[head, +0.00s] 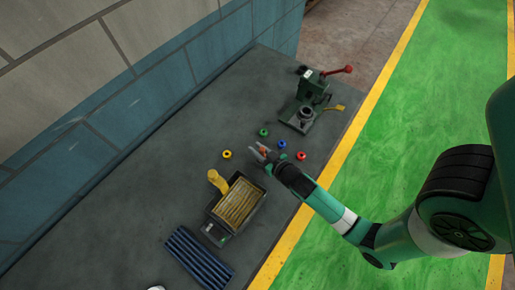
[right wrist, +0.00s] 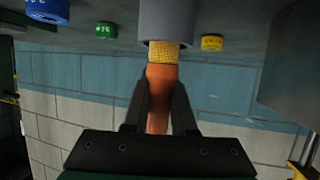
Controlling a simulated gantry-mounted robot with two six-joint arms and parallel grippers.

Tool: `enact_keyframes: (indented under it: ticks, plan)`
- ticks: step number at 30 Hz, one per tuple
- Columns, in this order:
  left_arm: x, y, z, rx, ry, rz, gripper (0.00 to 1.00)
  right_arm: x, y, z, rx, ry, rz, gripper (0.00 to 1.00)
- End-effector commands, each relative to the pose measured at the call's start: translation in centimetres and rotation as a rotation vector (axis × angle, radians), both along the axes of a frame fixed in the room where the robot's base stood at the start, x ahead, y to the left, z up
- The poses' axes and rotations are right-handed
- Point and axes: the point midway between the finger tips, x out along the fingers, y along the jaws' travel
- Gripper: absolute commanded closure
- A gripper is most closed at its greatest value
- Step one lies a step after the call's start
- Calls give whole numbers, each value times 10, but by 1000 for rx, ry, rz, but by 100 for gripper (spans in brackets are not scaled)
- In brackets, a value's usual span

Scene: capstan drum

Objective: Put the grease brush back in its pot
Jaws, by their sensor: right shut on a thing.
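In the right wrist view my right gripper (right wrist: 157,98) is shut on the orange handle of the grease brush (right wrist: 160,75). The brush's yellow bristles (right wrist: 164,57) point away from the gripper, at the mouth of a grey cylindrical pot (right wrist: 166,17). The bristle ends are hidden by the pot's rim, so how deep they sit cannot be told. The pot cannot be made out in the head view. My left gripper is not in view.
Yellow (head: 227,154), green (head: 263,132), blue (head: 282,144) and red (head: 300,155) caps lie around the gripper. A green machine (head: 312,88) with a red lever stands beyond. A box of yellow slats (head: 217,227) and a dark blue ribbed mat (head: 200,259) lie nearer.

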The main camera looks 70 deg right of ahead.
Motion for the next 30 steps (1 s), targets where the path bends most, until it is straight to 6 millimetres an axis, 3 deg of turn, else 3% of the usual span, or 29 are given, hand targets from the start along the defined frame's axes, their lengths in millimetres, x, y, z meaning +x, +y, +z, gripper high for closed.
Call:
enact_keyframes:
  ticks: [30]
  plan:
    - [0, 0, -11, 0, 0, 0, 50, 0, 0, -12, 0, 0, 0, 100]
